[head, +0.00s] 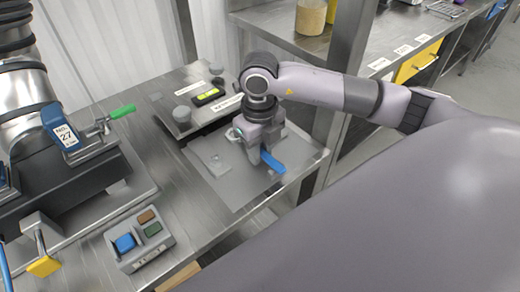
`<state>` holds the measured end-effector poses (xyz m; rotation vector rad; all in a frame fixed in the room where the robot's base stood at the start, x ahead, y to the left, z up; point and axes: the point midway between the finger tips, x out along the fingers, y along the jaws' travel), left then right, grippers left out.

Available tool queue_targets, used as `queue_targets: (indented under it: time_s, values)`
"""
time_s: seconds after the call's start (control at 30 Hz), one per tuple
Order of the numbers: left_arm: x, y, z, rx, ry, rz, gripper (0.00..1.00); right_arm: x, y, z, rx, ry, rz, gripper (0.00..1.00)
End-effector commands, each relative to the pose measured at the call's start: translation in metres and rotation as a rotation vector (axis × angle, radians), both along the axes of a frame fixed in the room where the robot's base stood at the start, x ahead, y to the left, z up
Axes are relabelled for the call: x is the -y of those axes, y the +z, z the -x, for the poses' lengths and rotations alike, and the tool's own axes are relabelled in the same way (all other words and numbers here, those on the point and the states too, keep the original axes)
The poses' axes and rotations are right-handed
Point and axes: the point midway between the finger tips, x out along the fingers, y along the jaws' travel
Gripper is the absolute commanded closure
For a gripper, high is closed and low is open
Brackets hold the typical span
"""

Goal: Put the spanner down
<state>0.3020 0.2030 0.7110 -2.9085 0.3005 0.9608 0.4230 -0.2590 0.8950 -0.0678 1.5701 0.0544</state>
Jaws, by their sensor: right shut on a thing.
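My right gripper (257,150) points down over a grey mat (243,195) on the steel table. It is shut on the spanner (271,161), of which a blue part sticks out on the right side of the fingers. The rest of the spanner is hidden by the gripper. I cannot tell whether the spanner touches the mat. My left gripper is not in view.
A flat grey piece (215,162) lies on the mat left of the gripper. Behind stands a scale-like unit (210,112). A button box (139,240) and a machine with a green-handled valve (122,112) stand left. The mat's front part is clear.

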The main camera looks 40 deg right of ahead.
Motion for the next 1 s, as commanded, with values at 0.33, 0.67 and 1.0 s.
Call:
queue_targets:
  time_s: [0.33, 0.67, 1.0]
  values:
    - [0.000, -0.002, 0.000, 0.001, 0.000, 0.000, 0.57, 0.000, -0.003, 0.000, 0.000, 0.000, 0.000, 0.49]
    - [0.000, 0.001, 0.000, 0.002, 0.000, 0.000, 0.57, 0.000, 0.012, -0.001, 0.004, 0.001, 0.000, 0.49]
    - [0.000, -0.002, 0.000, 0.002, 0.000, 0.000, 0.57, -0.001, 0.086, -0.001, 0.006, 0.000, 0.000, 0.49]
